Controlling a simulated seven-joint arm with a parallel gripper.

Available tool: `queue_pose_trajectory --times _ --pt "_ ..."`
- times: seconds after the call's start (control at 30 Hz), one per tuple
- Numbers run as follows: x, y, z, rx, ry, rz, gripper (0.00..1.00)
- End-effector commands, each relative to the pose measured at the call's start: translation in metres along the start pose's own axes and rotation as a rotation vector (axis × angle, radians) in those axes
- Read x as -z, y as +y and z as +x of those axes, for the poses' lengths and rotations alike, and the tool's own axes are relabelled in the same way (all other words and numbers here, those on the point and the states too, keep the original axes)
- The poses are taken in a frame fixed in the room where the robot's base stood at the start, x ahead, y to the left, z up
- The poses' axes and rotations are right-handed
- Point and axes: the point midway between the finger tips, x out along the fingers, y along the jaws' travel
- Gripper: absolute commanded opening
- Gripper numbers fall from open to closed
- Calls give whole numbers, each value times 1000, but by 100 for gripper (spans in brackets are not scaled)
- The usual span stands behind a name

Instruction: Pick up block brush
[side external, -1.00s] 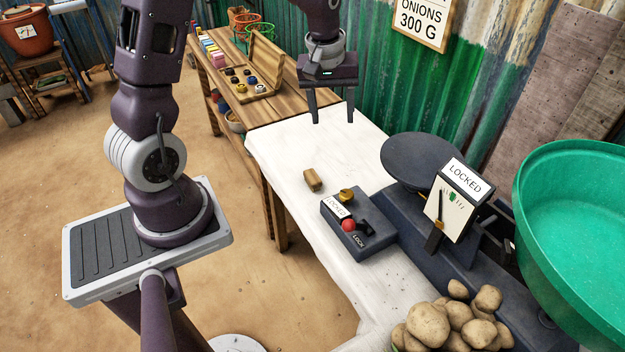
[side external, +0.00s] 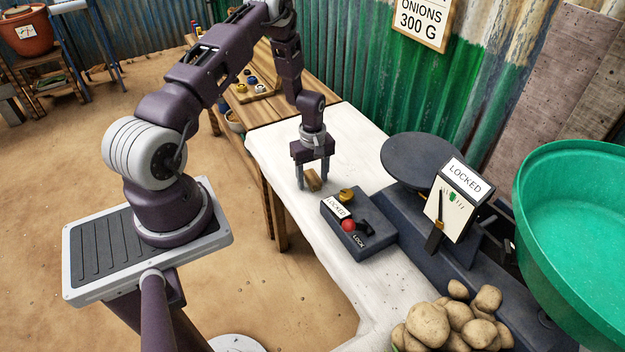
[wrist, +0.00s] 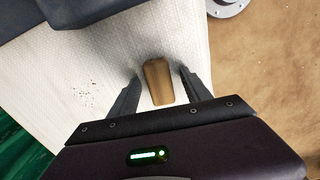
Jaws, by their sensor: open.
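The block brush, a small brown wooden block (side external: 313,181), lies on the white-covered table (side external: 275,150). My gripper (side external: 313,186) is lowered over it, with one finger on either side. In the wrist view the block (wrist: 158,82) sits between the two open fingers of my gripper (wrist: 160,82), with a gap showing on both sides. In the side view the fingers partly frame the block. I cannot tell whether the fingertips touch the table.
A dark lock box (side external: 352,228) with a red knob and a brass knob stands close beside the block. The scale's dark round plate (side external: 425,160), its LOCKED sign (side external: 464,176), a green pan (side external: 580,230) and potatoes (side external: 440,325) are to the right. The left table stretch is clear.

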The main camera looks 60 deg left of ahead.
Motion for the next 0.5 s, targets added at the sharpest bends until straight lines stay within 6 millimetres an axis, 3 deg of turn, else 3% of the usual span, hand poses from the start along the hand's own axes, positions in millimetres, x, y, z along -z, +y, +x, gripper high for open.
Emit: queue_pose_trajectory --times 0.07,0.33,0.5 --pt "0 0 0 0 0 0 54" --pt "0 0 0 1 -1 1 1" --pt "0 0 -1 1 0 1 0"
